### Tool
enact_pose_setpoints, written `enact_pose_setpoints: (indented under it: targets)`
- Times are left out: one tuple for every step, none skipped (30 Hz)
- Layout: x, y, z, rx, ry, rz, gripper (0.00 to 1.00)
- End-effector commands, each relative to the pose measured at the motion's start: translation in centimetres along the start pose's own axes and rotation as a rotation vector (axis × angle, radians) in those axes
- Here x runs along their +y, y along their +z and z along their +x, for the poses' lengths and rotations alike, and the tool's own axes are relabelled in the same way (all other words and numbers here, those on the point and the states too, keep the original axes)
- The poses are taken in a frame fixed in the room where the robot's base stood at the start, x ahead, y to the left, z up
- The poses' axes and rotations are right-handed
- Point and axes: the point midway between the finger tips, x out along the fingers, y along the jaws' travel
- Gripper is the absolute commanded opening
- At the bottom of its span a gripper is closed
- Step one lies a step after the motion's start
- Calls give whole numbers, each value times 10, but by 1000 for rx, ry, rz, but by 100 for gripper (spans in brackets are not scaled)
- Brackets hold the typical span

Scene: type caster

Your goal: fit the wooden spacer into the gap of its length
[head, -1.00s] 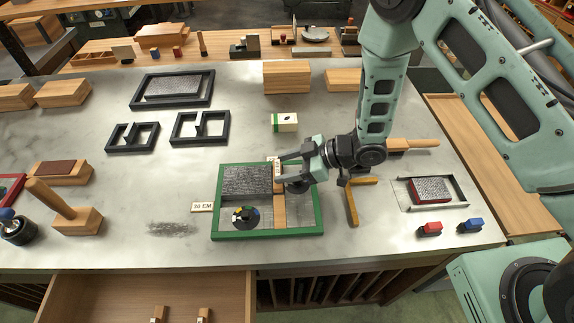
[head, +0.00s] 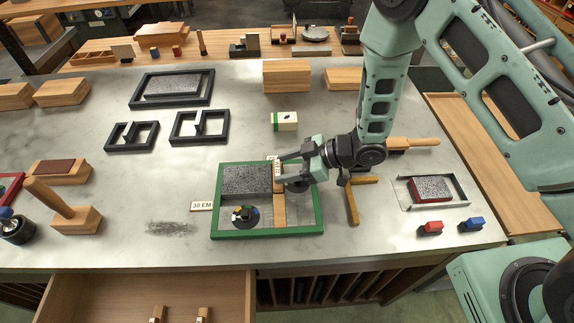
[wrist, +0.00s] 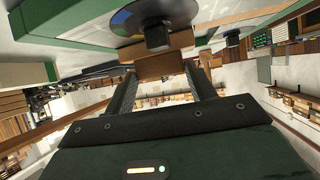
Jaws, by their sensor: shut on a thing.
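A green frame (head: 216,215) lies on the grey stone top, with a speckled block (head: 246,180) in its upper left. My gripper (head: 281,174) reaches into the frame from the right, just right of that block. It is shut on the wooden spacer (wrist: 160,67), seen between the fingers in the wrist view. The fingers partly hide the spacer in the head view, so its seating cannot be told. A wooden strip (head: 279,211) shows below the fingers. A round disc with a dark knob (head: 245,215) sits left of it, below the block.
A "30 EM" label (head: 202,206) lies left of the frame. An orange-brown angled piece (head: 353,203) lies close to its right. A green-and-white box (head: 284,121) stands behind. Black frames (head: 200,126) lie back left.

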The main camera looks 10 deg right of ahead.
Motion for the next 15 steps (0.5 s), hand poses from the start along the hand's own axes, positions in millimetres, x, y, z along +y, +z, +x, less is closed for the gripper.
enact_pose_setpoints:
  targets:
    - [0,2,1,0,0,0,33]
    - [0,2,1,0,0,0,33]
    - [0,3,2,0,0,0,33]
    - [0,3,2,0,0,0,33]
    - [0,4,2,0,0,0,33]
    - [0,5,3,0,0,0,33]
    - [0,5,3,0,0,0,33]
    - [0,6,3,0,0,0,33]
    - [0,6,4,0,0,0,33]
    - [0,7,4,0,0,0,33]
    - [0,7,4,0,0,0,33]
    - [0,8,4,0,0,0,33]
    - [0,8,5,0,0,0,33]
    - [0,9,5,0,0,0,33]
    - [0,10,5,0,0,0,33]
